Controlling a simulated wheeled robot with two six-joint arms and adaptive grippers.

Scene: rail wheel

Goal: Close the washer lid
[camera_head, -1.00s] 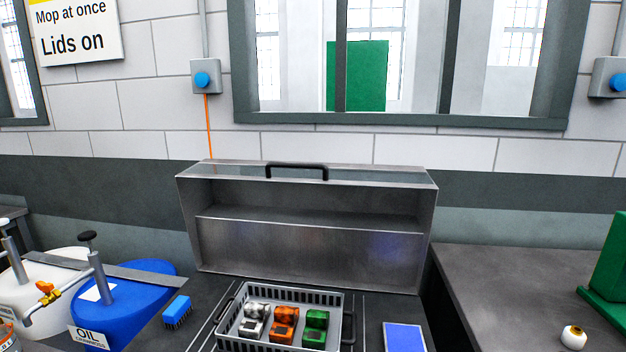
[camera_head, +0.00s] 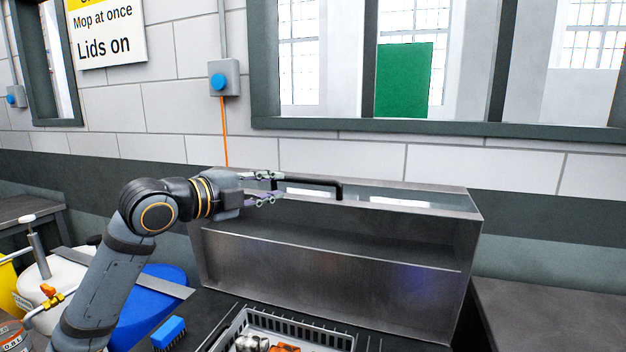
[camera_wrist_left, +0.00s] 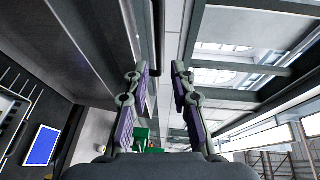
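The washer lid (camera_head: 330,285) is a grey metal, hollow box-like cover standing raised behind the washer, its open side toward me. Its black bar handle (camera_head: 325,183) is on the top edge. My left gripper (camera_head: 279,187) is at the left end of this handle, fingers apart, one finger above and one below the handle's level. In the left wrist view, the fingers (camera_wrist_left: 160,70) are also apart, with nothing clearly clamped between them. Whether a finger touches the handle cannot be told. My right gripper is out of view.
A grey basket (camera_head: 300,328) with parts sits in front of the lid. A blue brush (camera_head: 169,332) and a blue drum (camera_head: 165,280) are to the left. A dark bench (camera_head: 545,315) is on the right. The wall stands close behind the lid.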

